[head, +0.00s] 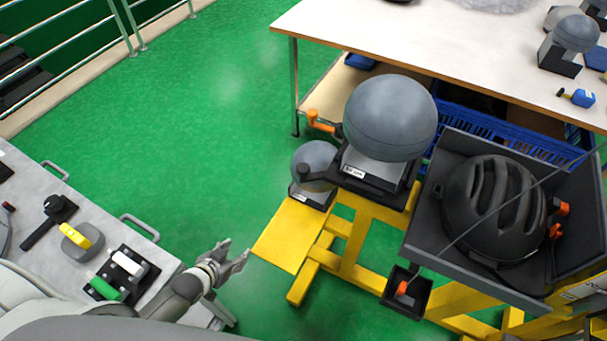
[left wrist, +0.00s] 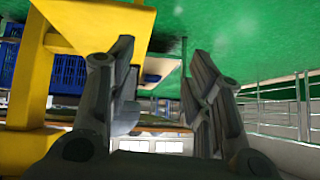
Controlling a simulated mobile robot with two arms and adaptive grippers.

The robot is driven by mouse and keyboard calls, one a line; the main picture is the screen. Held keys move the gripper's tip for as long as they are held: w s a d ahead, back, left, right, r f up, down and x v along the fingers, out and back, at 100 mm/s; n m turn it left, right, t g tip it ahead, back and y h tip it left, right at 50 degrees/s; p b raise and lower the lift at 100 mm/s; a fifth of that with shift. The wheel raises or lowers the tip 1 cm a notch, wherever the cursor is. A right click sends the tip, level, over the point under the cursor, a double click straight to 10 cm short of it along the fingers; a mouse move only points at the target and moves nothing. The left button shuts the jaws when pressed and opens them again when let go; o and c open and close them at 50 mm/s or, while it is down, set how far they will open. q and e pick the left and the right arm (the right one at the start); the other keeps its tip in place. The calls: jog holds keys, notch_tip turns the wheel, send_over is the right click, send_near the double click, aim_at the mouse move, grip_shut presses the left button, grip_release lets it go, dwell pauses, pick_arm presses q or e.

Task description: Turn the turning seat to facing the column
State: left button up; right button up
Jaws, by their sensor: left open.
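A large grey ball (head: 390,118) sits on a black seat (head: 372,178) with a white label, on top of the yellow frame (head: 290,238). An orange-tipped lever (head: 318,123) sticks out at its left. A smaller grey ball (head: 313,163) sits lower on another black base (head: 311,196), with a black knobbed lever (head: 308,173) beside it. I cannot tell for sure which is the turning seat or the column. My left gripper (head: 236,258) is open and empty, left of the yellow frame, touching nothing visible. Its two spread fingers show in the left wrist view (left wrist: 160,60).
A black helmet (head: 492,208) lies in a dark tray (head: 428,215) at right. A small black box (head: 407,292) hangs below it. A white table (head: 340,38) with blue crates stands behind. A grey bench (head: 90,225) with tools is at left. Green floor (head: 200,110) lies clear between.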

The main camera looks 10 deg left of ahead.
pick_arm(q)
jog(key=w+d+r+m+t+h+b, duration=0.1)
jog(key=w+r+t+h+b, duration=0.15)
jog(key=w+r, duration=0.5)
jog(key=m+t+h+b, duration=0.3)
jog(key=m+h, duration=0.1)
jog(key=h, duration=0.3)
send_near(298, 171)
jog(key=w, duration=0.1)
jog(key=x, duration=1)
jog(key=shift+d, duration=0.45)
grip_shut()
